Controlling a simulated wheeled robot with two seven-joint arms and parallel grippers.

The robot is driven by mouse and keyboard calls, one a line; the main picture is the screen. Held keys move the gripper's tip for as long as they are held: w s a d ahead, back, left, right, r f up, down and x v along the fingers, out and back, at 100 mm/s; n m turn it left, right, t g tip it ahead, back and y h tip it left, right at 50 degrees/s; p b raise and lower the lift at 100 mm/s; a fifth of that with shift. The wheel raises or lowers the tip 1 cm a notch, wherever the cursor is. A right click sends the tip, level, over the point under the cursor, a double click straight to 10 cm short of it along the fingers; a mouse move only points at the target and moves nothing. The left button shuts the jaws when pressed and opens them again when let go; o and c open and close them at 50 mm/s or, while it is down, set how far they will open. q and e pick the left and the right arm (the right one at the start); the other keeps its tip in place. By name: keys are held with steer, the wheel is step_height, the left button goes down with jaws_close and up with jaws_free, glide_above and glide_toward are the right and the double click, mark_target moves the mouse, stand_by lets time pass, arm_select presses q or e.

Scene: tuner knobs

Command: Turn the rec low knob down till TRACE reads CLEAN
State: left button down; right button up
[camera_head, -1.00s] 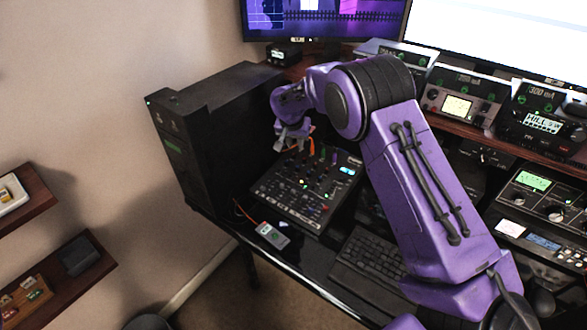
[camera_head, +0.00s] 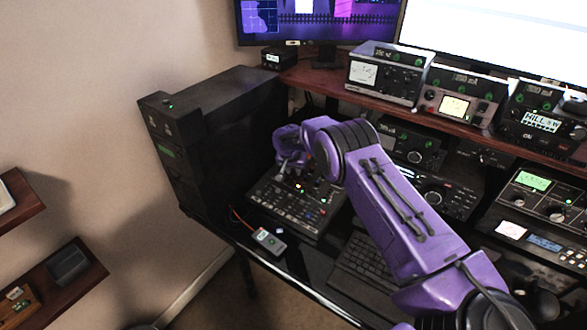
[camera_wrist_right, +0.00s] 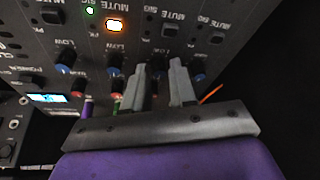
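The black mixer (camera_head: 325,212) with rows of knobs and lit buttons stands on the desk beside the black tower. In the right wrist view, a row of small knobs under LOW labels includes a blue-capped knob (camera_wrist_right: 65,66) and another knob at right (camera_wrist_right: 197,68). I cannot tell which is rec low. My right gripper (camera_head: 288,168) is over the mixer's far left part. In the right wrist view its two fingers (camera_wrist_right: 164,80) stand apart at the LOW row. No readable TRACE text shows. My left gripper is not in view.
A small grey box (camera_head: 269,240) with a green display lies in front of the mixer, with an orange wire. The black tower (camera_head: 210,130) is close on the left. A keyboard (camera_head: 372,262) lies to the right. Radios (camera_head: 385,72) line the shelf behind.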

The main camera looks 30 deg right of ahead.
jaws_close()
steer(key=n+y+b, duration=0.1)
steer(key=n, duration=0.3)
steer(key=shift+f+n+t+b, duration=0.1)
steer(key=shift+n+t+b, duration=0.2)
steer(key=shift+n, duration=0.1)
steer(key=shift+d+n+y+b, duration=0.1)
steer(key=shift+n+y+b, duration=0.65)
steer(key=shift+n, duration=1.25)
jaws_free()
